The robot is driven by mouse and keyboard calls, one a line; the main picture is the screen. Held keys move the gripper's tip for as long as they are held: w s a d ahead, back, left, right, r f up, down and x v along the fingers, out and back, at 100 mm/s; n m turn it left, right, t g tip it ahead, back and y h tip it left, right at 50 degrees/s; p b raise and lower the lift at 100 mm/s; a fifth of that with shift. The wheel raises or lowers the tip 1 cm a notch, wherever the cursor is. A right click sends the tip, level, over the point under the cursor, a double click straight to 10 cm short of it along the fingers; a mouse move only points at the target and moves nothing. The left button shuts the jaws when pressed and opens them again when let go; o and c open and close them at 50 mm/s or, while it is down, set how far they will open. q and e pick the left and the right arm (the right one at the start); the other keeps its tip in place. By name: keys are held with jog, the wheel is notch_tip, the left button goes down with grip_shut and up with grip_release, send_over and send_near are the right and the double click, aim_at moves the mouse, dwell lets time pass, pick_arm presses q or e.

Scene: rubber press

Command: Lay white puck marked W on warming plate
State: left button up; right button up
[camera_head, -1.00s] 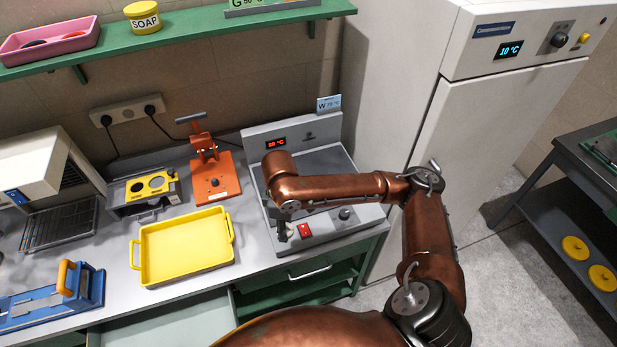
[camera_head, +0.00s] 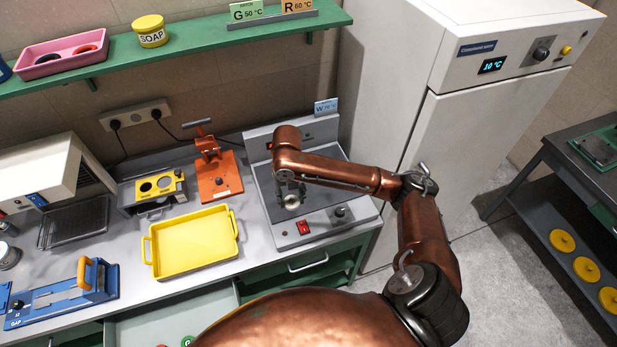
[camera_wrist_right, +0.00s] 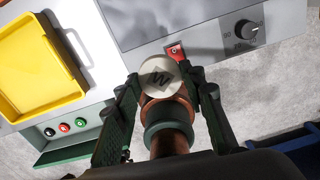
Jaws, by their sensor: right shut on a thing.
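The white puck marked W (camera_wrist_right: 160,76) is held between the fingers of my right gripper (camera_wrist_right: 163,88), its marked face showing in the right wrist view. In the head view the right gripper (camera_head: 291,188) hangs over the front part of the warming plate (camera_head: 265,186), with the puck (camera_head: 292,202) at its fingertips. I cannot tell the exact height of the puck above the plate. The warming plate is a grey unit with a dark top, a red switch, a knob and a W label (camera_head: 326,106) behind it. My left gripper is not in view.
A yellow tray (camera_head: 149,250) and an orange press (camera_head: 218,182) stand left of the plate. A yellow two-hole block (camera_head: 153,188) and a blue gap tool (camera_head: 70,296) are farther left. A tall grey cabinet (camera_head: 400,130) stands close on the right.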

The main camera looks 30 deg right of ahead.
jog(key=shift+w+d+n, duration=0.25)
jog(key=shift+d+n, duration=0.05)
jog(key=shift+n, duration=0.2)
jog(key=w+d+f+p, duration=0.1)
jog(key=w+d+f, duration=0.1)
jog(key=w+f, duration=0.1)
jog(key=w+d+f, duration=0.3)
jog(key=w+d+f+p, duration=0.1)
jog(key=w+d+f, duration=0.2)
jog(key=shift+w+d+p, duration=0.2)
jog(key=shift+w+p, duration=0.15)
jog(key=shift+w+d+f, duration=0.2)
jog(key=shift+f, duration=0.1)
notch_tip(320, 180, down, 3)
jog(key=shift+f, duration=0.15)
jog(key=shift+d, duration=0.1)
